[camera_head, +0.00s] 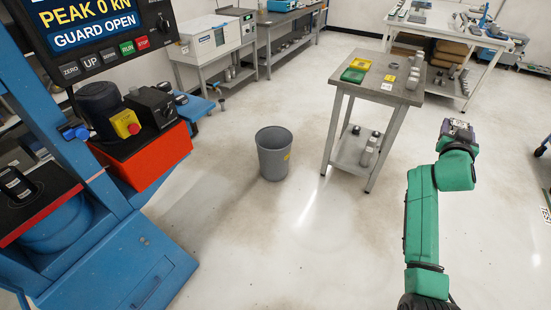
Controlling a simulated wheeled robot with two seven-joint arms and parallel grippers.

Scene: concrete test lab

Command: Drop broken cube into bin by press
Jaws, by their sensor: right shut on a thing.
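My right gripper (458,131) is at the end of the green arm, right of the bin and the small table. It is shut on a small grey piece, the broken cube, mostly hidden by the gripper. My left gripper is not in view.
A small grey table (394,92) with green (353,75) and yellow (361,64) trays stands between bin and gripper, with cylinders on its lower shelf. Benches line the back. The floor in front of the bin is clear.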

